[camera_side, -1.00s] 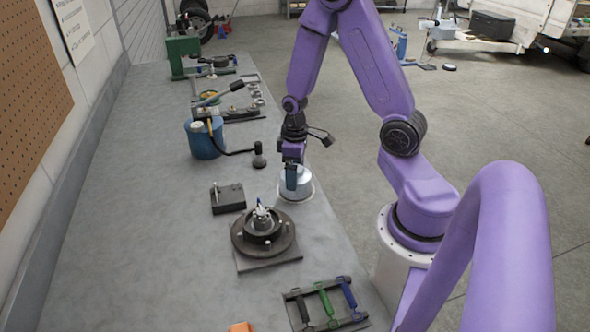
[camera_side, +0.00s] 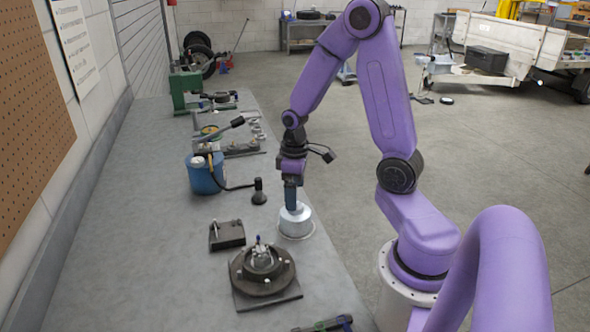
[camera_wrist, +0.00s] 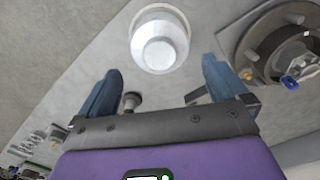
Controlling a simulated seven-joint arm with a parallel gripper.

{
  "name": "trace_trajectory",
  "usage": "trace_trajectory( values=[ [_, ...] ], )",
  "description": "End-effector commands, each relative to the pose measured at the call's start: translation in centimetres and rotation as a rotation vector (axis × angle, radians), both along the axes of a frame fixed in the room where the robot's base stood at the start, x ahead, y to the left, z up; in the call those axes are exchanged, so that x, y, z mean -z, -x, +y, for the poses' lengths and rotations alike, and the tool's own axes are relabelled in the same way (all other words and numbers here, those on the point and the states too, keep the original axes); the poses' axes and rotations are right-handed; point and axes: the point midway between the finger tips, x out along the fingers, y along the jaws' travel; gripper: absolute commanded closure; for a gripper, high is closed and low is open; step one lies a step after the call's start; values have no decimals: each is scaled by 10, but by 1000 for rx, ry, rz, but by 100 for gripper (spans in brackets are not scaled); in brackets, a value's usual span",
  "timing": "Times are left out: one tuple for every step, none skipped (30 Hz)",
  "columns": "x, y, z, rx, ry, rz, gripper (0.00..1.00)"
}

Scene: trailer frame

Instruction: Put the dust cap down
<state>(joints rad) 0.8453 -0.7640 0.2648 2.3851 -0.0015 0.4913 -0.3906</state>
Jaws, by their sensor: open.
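The dust cap (camera_side: 297,222) is a silvery, stepped round cap standing on the grey bench near its right edge. In the wrist view the cap (camera_wrist: 160,50) shows whole at the top centre, with its narrower end facing the camera. My gripper (camera_side: 291,207) is just above the cap in the side view, pointing down. In the wrist view its two blue fingers (camera_wrist: 160,66) are spread wide apart, with nothing held between them. One finger overlaps the top of the cap in the side view; I cannot tell whether they touch.
A dark wheel hub (camera_side: 262,268) with studs sits on a plate in front of the cap. A small dark block (camera_side: 227,235) lies to the left. A blue can (camera_side: 205,174) with a hose stands further back. Bare bench lies along the left.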

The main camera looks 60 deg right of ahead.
Motion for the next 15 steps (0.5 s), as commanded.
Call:
trace_trajectory(
  values=[
    [-9,-1,0,0,0,-6,0],
    [-13,-2,0,0,1,-8,0],
    [-19,-2,0,1,1,-7,0],
    [-24,-1,0,0,0,-6,0],
    [-28,-1,0,1,1,-7,0],
    [-34,-1,0,1,1,-7,0],
    [-37,-1,0,1,0,-5,0],
    [-41,-1,0,1,1,-7,0],
    [-46,-1,0,1,1,-4,0],
    [-49,-1,0,1,0,-5,0],
    [-52,-1,0,1,1,-4,0],
    [-55,-1,0,1,0,-4,0],
    [-57,-1,0,0,0,-3,0],
    [-59,-1,0,0,0,-3,0],
    [-61,-1,0,0,0,-3,0]
  ],
)
